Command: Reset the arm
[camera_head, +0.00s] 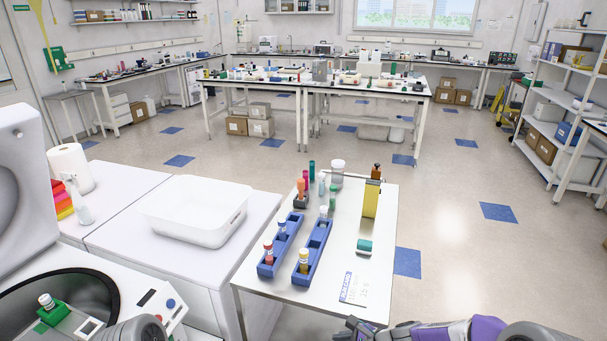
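My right arm (455,330), grey and purple, lies along the bottom edge right of centre. The dark end of my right gripper (357,329) shows just below the front edge of the white table (345,288); its fingers are too cut off to tell open from shut. A grey rounded part of my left arm (140,329) shows at the bottom left, in front of an open round-chambered machine (165,296). My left gripper's fingertips are not visible.
The white table bears two blue racks (312,254) with capped tubes, a yellow block (370,198), a teal-topped item (364,246) and a label card (353,288). A white tub (196,210) stands left. A white-capped tube (46,301) stands upright in a green holder in the machine.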

